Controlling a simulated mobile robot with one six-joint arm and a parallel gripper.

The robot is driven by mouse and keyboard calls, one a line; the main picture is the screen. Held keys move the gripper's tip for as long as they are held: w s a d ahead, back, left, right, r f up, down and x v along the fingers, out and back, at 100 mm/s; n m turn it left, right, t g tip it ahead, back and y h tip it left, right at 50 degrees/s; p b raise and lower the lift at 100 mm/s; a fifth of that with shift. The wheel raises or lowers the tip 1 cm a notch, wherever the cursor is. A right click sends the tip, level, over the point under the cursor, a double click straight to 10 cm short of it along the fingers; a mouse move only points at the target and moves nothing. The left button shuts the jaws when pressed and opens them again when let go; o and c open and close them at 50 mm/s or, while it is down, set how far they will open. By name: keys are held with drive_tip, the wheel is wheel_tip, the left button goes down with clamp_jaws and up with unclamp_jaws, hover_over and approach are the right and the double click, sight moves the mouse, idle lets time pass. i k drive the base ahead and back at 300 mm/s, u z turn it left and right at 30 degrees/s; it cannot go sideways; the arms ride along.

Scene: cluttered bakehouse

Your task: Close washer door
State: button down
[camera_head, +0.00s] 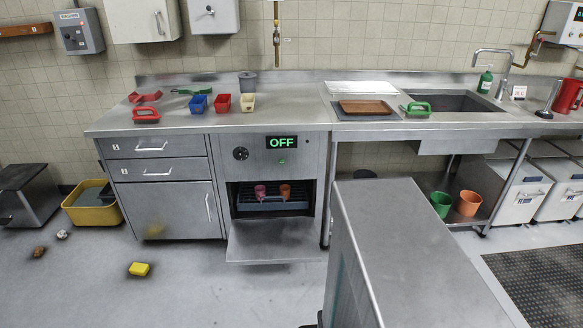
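The washer (240,170) is built into the steel counter, left of centre. Its door (275,241) is hinged at the bottom and is folded down, sticking out low over the floor. Inside the opening, a rack (262,205) holds a pink cup (260,191) and an orange-brown cup (285,190). My gripper is not in view.
A large grey metal block (410,250) stands in the foreground, close to the door's right side. A yellow sponge-like block (139,269) lies on the floor left of the door. Floor in front of the door (230,300) looks clear. A yellow tub (95,214) stands farther left.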

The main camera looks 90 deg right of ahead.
sight(274, 242)
drive_tip(key=z, duration=0.65)
drive_tip(key=k, duration=0.3)
drive_tip(key=z, duration=2.35)
drive_tip(key=k, duration=0.65)
drive_tip(key=u, duration=0.3)
drive_tip(key=i, duration=0.65)
drive_tip(key=u, duration=0.1)
